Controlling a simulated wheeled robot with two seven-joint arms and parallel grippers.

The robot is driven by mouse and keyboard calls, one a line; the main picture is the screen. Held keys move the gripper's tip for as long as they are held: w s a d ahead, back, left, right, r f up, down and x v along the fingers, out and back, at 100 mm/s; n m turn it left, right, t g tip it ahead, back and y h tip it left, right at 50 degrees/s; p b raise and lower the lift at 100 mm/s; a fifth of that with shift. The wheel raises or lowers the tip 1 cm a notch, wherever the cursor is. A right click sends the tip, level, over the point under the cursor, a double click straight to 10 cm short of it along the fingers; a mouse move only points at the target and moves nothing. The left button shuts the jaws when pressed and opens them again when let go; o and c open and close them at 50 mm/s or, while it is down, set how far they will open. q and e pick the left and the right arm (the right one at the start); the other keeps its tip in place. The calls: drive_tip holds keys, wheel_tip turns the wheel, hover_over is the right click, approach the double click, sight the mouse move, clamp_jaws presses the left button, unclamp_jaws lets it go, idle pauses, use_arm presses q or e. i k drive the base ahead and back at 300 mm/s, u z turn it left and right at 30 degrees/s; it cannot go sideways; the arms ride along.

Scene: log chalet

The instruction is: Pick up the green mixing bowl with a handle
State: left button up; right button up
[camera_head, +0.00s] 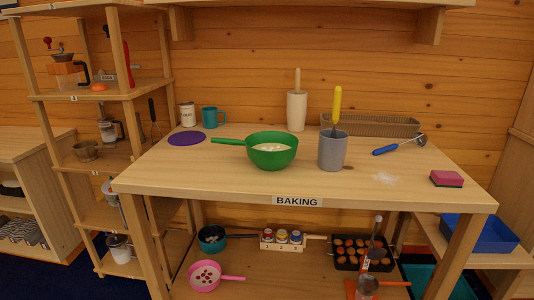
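The green mixing bowl (272,158) stands upright near the middle of the wooden table (225,180). Its straight green handle (228,142) points left, and something whitish shows inside the bowl. Neither of my grippers is in the head view, and nothing is touching the bowl from my side.
A grey crock (332,152) with a yellow-handled tool stands close right of the bowl. A purple disc (187,138) lies left of the handle. A teal mug (210,118), a pale container (297,112) and a wicker tray (375,125) are behind. The front left is clear.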

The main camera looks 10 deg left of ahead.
sight(254, 152)
drive_tip(key=u, duration=0.25)
drive_tip(key=i, duration=1.65)
drive_tip(key=z, duration=0.25)
